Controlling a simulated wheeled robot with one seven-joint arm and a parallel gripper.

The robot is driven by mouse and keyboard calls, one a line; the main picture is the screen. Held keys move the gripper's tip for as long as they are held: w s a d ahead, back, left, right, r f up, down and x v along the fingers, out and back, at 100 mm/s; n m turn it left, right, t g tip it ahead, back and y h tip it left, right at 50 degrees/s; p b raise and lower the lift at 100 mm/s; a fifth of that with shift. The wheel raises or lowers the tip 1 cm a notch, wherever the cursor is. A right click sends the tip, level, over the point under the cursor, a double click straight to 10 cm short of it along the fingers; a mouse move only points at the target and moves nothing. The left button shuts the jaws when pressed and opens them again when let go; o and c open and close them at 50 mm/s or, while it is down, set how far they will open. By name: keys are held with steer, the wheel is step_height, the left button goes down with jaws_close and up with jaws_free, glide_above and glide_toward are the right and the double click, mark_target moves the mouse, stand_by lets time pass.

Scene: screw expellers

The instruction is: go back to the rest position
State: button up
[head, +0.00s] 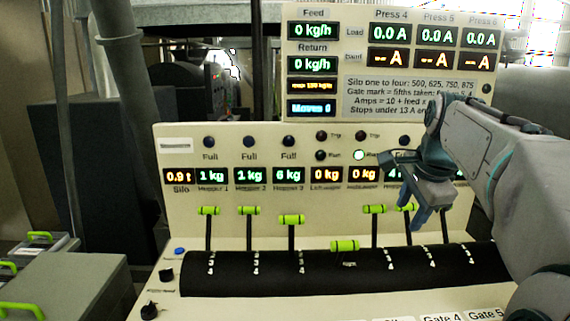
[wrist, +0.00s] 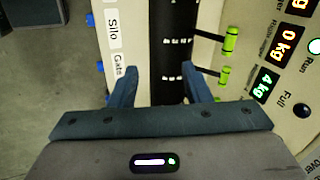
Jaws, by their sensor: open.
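My gripper (head: 432,205) hangs in front of the right part of the control panel (head: 228,142) in the head view, its fingers pointing down. In the wrist view my gripper (wrist: 160,88) has its two blue fingers apart, with nothing between them but the dark lever strip (wrist: 172,45) beyond. The row of green-handled levers (head: 291,220) rises from the black slotted strip (head: 265,272). One lever handle (head: 345,246) sits lower than the others. My arm hides the right end of the panel and any levers there.
An upper display board (head: 415,92) stands above the panel. Knobs (head: 150,310) and a blue button (head: 179,251) are at the console's left front. Grey boxes with green handles (head: 40,237) stand at the left. A dark pipe (head: 125,75) rises behind. Floor shows in the wrist view (wrist: 45,90).

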steer(key=s+a+f+n, duration=0.4)
steer(key=s+f+n, duration=0.4)
steer(key=s+f, duration=0.1)
steer(key=s+a+f+n+g, duration=0.1)
steer(key=s+a+f+n, duration=0.4)
steer(key=s+f+n, duration=0.3)
step_height(320, 180, down, 2)
steer(key=shift+s+a+f+g, duration=0.2)
steer(key=shift+s+g, duration=0.1)
steer(key=shift+s, duration=0.3)
stand_by(0.7)
